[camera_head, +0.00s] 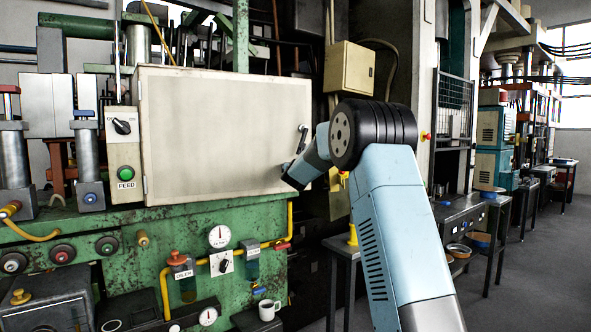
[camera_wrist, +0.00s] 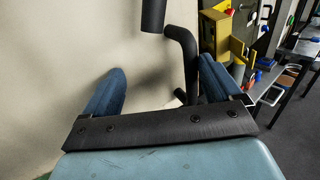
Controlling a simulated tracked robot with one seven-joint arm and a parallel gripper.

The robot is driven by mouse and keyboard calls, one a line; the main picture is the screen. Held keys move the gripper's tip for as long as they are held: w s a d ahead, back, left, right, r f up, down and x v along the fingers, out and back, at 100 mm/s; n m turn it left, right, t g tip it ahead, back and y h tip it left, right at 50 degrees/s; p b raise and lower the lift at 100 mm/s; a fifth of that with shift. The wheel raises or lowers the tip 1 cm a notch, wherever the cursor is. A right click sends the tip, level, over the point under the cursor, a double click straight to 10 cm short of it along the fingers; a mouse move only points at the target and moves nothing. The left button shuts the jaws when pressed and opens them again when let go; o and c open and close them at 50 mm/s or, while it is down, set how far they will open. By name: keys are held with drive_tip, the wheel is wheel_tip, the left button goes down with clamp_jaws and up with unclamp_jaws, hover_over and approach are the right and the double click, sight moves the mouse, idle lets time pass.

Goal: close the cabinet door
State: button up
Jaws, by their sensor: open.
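The cabinet door (camera_head: 215,135) is a plain cream panel on a cabinet above the green machine. It looks nearly flush in the head view, and I cannot tell whether a gap remains. Its dark handle (camera_head: 302,139) is near the right edge. My gripper (camera_head: 285,170) is at the door's lower right, just below the handle, partly hidden by my own arm. In the wrist view my gripper (camera_wrist: 162,78) has its two blue fingers apart, with the door face (camera_wrist: 70,70) by the left finger. The black bent handle (camera_wrist: 187,62) shows between the fingers; contact is unclear.
A switch box with a green FEED button (camera_head: 125,173) adjoins the cabinet's left side. A yellow pipe (camera_head: 215,260), gauges and a white mug (camera_head: 268,309) are below. A small beige box (camera_head: 349,68) hangs to the right. Open floor (camera_head: 530,270) lies at far right.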

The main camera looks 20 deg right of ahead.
drive_tip(key=shift+o, duration=0.8)
drive_tip(key=shift+s+a+y, duration=0.15)
drive_tip(key=shift+s+a, duration=0.15)
drive_tip(key=shift+a, duration=0.25)
drive_tip(key=shift+s+a+y, duration=0.15)
drive_tip(key=shift+s+a, duration=0.15)
drive_tip(key=shift+a, duration=0.25)
drive_tip(key=shift+d, duration=0.4)
drive_tip(key=shift+s+d+r, duration=0.1)
drive_tip(key=shift+s+d, duration=0.05)
drive_tip(key=shift+s, duration=0.05)
drive_tip(key=shift+c, duration=0.7)
drive_tip(key=shift+s+d, duration=0.25)
drive_tip(key=shift+s, duration=0.5)
drive_tip(key=shift+s+d, duration=0.3)
drive_tip(key=shift+s, duration=0.45)
drive_tip(key=shift+s+d, duration=0.25)
drive_tip(key=shift+s, duration=0.5)
drive_tip(key=c, duration=0.6)
drive_tip(key=shift+s+d, duration=0.75)
drive_tip(key=shift+s, duration=0.95)
drive_tip(key=shift+s+d, duration=0.75)
drive_tip(key=shift+s, duration=0.9)
drive_tip(key=shift+s+d, duration=0.75)
drive_tip(key=shift+s, duration=0.95)
drive_tip(key=shift+c, duration=0.3)
